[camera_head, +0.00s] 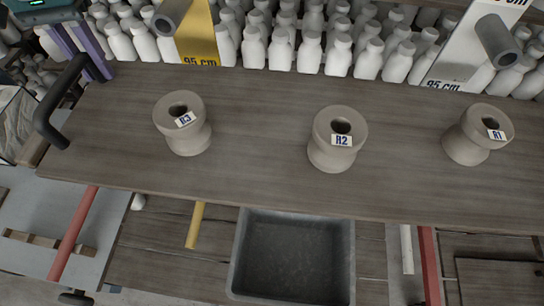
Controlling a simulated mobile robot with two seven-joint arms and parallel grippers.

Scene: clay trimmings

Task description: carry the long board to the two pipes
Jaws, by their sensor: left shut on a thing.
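The long board (255,130) is grey-brown wood, spans the view and runs past its right edge. Three clay pieces stand upright on it: R3 (190,140) at left, R2 (328,157) in the middle, R1 (465,149) at right. A black bent handle (43,118) is at its left end. My left gripper (88,68), with purple fingers, is at the top of this handle, shut on it. The left pipe (172,13) and right pipe (494,38) stick out beyond the board's far edge, apart from it in the picture. My right gripper is out of view.
A yellow sign (198,35) and a white sign (462,48), both marked 95 cm, stand by the pipes. Many white bottles (310,50) fill the space behind. A dark, empty-looking bin (295,262) and red bars (72,235) lie below the near edge.

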